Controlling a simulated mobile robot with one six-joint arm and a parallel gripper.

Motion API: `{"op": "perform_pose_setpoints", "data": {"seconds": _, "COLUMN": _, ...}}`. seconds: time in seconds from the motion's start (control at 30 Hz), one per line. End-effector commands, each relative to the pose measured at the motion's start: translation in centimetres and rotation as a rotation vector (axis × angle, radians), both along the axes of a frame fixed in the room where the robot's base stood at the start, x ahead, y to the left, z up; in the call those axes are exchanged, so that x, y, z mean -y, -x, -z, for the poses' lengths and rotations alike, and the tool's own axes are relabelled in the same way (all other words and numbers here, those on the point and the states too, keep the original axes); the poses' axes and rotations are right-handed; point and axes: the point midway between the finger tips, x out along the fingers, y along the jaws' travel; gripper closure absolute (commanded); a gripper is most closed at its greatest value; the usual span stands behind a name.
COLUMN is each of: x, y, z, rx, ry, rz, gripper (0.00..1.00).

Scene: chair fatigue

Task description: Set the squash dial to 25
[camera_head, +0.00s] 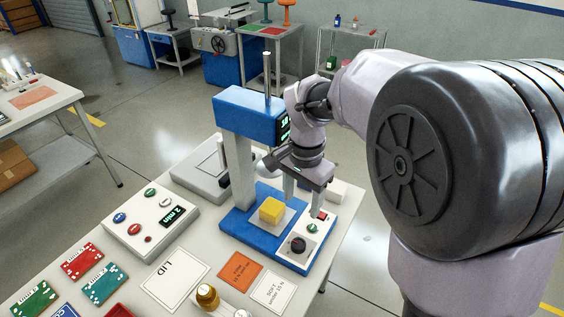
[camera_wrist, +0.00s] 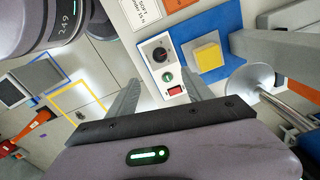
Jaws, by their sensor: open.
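The squash dial, a black round knob (camera_head: 298,244), sits on the white control panel of a blue press. It also shows in the wrist view (camera_wrist: 160,54), above the green button (camera_wrist: 167,76) and red switch (camera_wrist: 175,90). A yellow block (camera_head: 271,210) rests on the press's plate beside the panel. My gripper (camera_head: 301,204) is open and empty, above the panel near the red switch, apart from the dial. In the wrist view its two fingers (camera_wrist: 160,80) point toward the panel, on either side of it. The dial's setting is too small to read.
The press's blue head and column (camera_head: 245,120) stand just left of my gripper. A white control box (camera_head: 143,222) with several buttons and a "2 min" display is further left. Cards (camera_head: 273,291) and a brass weight (camera_head: 207,295) lie in front of the press.

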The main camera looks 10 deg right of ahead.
Motion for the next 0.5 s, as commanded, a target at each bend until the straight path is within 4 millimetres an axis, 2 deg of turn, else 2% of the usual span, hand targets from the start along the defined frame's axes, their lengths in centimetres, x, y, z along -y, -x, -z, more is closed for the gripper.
{"op": "perform_pose_setpoints", "data": {"seconds": 0.17, "x": 0.0, "y": -0.4, "z": 3.2, "rx": -0.017, "ry": 0.007, "rz": 0.013, "gripper": 0.41}}
{"op": "perform_pose_setpoints", "data": {"seconds": 0.5, "x": 0.0, "y": -0.3, "z": 13.5, "rx": -0.016, "ry": 0.006, "rz": 0.012, "gripper": 0.41}}
